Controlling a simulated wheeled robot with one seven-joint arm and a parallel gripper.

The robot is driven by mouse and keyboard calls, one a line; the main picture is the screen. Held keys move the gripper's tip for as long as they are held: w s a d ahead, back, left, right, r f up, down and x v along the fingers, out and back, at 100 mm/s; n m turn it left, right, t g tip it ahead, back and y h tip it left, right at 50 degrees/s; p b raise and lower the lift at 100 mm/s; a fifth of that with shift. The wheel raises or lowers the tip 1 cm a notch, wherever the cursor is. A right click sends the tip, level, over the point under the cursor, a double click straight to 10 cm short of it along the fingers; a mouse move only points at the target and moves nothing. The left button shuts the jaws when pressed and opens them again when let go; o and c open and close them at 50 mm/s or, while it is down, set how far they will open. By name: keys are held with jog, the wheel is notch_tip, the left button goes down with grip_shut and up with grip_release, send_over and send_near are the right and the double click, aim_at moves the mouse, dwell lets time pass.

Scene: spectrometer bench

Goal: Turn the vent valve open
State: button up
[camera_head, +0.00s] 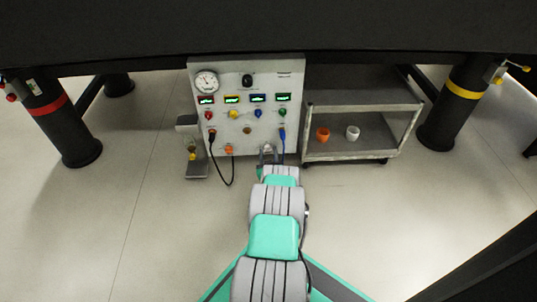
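The grey instrument panel (222,128) stands upright under the dark bench, with a round dial gauge (206,82) at its upper left. A black knob (247,80) sits at the panel's top middle. I cannot tell which fitting is the vent valve. A small brownish round fitting (247,130) and an orange fitting (229,149) are lower on the panel. My gripper (268,149) is in front of the panel's lower right, just left of a blue plug and cable (282,134). It is too small to tell whether it is open or touches anything.
A black cable (213,148) loops below the panel. A shelf cart (345,154) with an orange cup (322,134) and a white cup (353,132) stands right. A small grey stand (189,135) is left. Dark legs (62,130) flank the area. Floor in front is largely clear.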

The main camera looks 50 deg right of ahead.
grip_shut()
jog(key=shift+m, duration=0.4)
jog(key=m, duration=0.3)
jog(key=shift+a+m, duration=0.1)
jog(key=shift+m, duration=0.3)
jog(key=m, duration=0.9)
jog(key=shift+m, duration=1.9)
jog(key=shift+o, duration=0.7)
grip_release()
